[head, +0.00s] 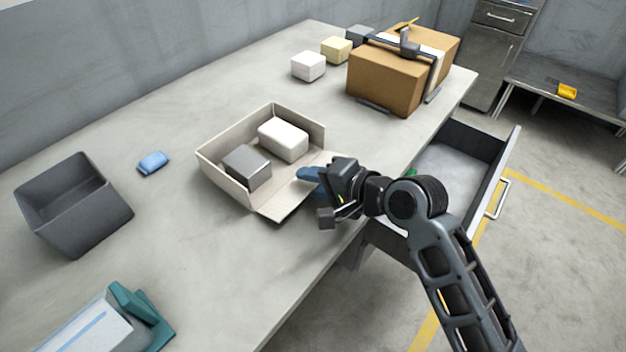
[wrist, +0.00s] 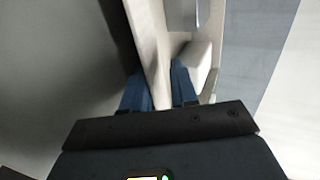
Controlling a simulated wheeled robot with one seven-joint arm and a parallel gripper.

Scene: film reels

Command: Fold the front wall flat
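A shallow open cardboard box (head: 228,134) stands on the grey table, with a white block (head: 283,139) and a grey block (head: 247,168) in it. Its front wall (head: 283,203), nearest the table's front edge, leans outward, low over the table. My gripper (head: 308,175) is at the right part of this wall, with blue fingers pointing in toward the box. In the wrist view, a pale panel (wrist: 148,40) runs between the two fingers (wrist: 160,88), which are a small gap apart. I cannot tell whether both press on it. My wrist hides the wall's right end.
A dark grey bin (head: 75,205) and a blue item (head: 153,162) are left of the box. A large closed carton (head: 385,80) and small blocks (head: 308,66) stand behind. An open drawer (head: 455,160) juts out at the table's front, beside my arm.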

